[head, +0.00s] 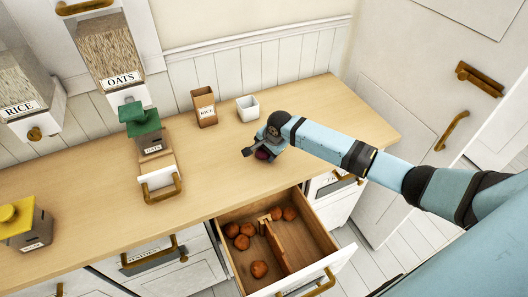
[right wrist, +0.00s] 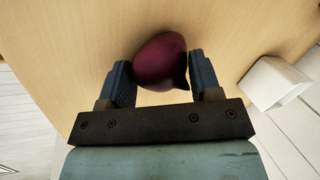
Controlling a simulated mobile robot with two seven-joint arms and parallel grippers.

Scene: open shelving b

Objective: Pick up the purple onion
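The purple onion (right wrist: 160,60) is a dark purple bulb with a pointed tip. In the right wrist view it sits between the two fingers of my right gripper (right wrist: 161,75), with little or no gap on either side. I cannot tell whether the fingers press on it. In the head view the right gripper (head: 258,153) is low over the wooden counter, and the onion (head: 263,155) shows as a small dark patch, partly hidden by the gripper. I cannot tell whether the onion touches the counter. My left gripper is not in view.
A white square cup (head: 248,108) and a brown rice box (head: 204,106) stand behind the gripper. A green-lidded oats container (head: 147,133) stands to the left on the counter (head: 100,205). An open drawer (head: 315,235) with several brown round items juts out below.

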